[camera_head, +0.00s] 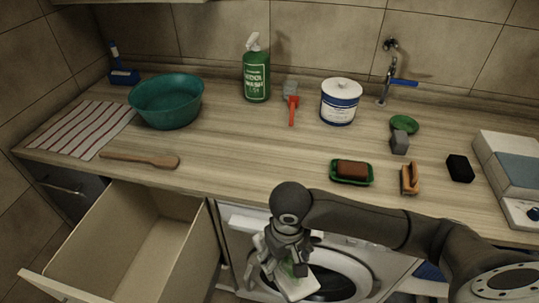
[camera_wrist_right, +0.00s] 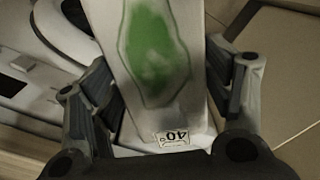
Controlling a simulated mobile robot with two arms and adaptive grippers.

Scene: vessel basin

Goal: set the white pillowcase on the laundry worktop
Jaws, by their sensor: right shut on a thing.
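The white pillowcase (camera_head: 300,286) hangs below the worktop's front edge, in front of the washing machine. In the right wrist view the pillowcase (camera_wrist_right: 187,20) shows a large green stain and a small tag reading 40. My right gripper (camera_head: 284,262) is shut on it, with a finger on either side in the wrist view. The laundry worktop (camera_head: 235,155) is a long wooden surface behind and above the gripper. My left gripper is in neither view.
An open drawer (camera_head: 130,240) juts out at left, beside the washing machine (camera_head: 345,262).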

